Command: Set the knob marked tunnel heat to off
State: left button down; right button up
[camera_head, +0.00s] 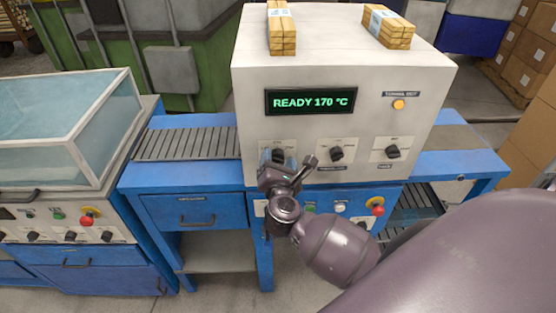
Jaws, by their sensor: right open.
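The white machine (430,75) has a row of three black knobs on its front: a left knob (278,155), a middle knob (337,153) and a right knob (393,151). Their small labels are too blurred to read surely, so I cannot tell which is tunnel heat. My right gripper (290,167) is open, in front of the panel at the left knob, which it partly hides. I cannot tell whether it touches that knob. The display (310,101) reads READY 170 °C. My left gripper is out of view.
An orange lamp (399,105) is on the machine's upper right. Wood bundles (282,30) lie on top. A red button (377,206) is on the lower blue panel, and my right arm covers part of it. A glass-covered machine (60,130) stands left.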

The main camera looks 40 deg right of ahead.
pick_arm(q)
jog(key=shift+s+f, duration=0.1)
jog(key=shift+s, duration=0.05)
pick_arm(e)
jog(key=shift+c, duration=0.7)
jog(key=c, duration=0.8)
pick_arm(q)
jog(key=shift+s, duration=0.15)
